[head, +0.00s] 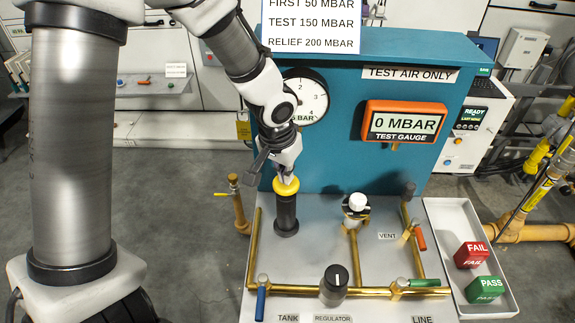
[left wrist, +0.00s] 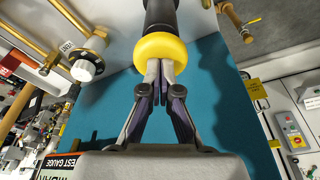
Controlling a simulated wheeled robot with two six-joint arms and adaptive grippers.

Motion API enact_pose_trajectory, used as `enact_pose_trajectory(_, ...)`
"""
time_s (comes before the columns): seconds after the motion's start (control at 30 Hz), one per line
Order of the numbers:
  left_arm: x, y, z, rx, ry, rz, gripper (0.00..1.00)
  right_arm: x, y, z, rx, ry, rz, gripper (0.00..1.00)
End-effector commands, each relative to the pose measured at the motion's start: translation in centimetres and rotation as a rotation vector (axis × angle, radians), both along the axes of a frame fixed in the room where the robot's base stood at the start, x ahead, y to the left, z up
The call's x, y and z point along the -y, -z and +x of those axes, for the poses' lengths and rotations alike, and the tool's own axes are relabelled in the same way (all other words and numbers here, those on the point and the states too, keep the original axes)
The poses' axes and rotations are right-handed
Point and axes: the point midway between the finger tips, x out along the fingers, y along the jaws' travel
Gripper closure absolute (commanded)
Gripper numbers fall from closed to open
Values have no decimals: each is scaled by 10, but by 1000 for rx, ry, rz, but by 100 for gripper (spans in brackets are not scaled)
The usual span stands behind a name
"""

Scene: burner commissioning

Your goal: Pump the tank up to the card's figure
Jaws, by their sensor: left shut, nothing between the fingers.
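The hand pump (head: 286,213) is a black upright cylinder with a yellow top, standing on the grey bench. My left gripper (head: 286,178) is shut and empty, pointing down right at the yellow top. In the left wrist view its closed fingertips (left wrist: 157,68) meet or nearly meet the yellow top (left wrist: 160,52). The white card (head: 311,25) reads FIRST 50, TEST 150 and RELIEF 200 MBAR. The round dial (head: 308,98), marked in bar, is partly hidden by my left arm; its needle cannot be made out. My right gripper is not in view.
The orange test gauge (head: 404,121) reads 0 MBAR. Brass pipes carry a blue tank lever (head: 262,296), a black regulator knob (head: 334,287), a green line lever (head: 425,283) and an orange vent lever (head: 421,240). A white tray (head: 440,225) holds FAIL and PASS blocks.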

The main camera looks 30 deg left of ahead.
Motion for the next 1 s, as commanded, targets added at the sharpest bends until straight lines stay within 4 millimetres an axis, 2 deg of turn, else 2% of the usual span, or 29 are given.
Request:
enact_pose_trajectory(0.03,0,9,-1,-4,0,0,100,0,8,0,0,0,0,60)
enact_pose_trajectory(0.17,0,2,-1,-4,0,0,100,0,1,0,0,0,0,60)
enact_pose_trajectory(0.8,0,-76,-1,-2,0,0,100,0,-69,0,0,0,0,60)
enact_pose_trajectory(1.0,0,-80,-1,-2,0,0,100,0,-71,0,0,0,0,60)
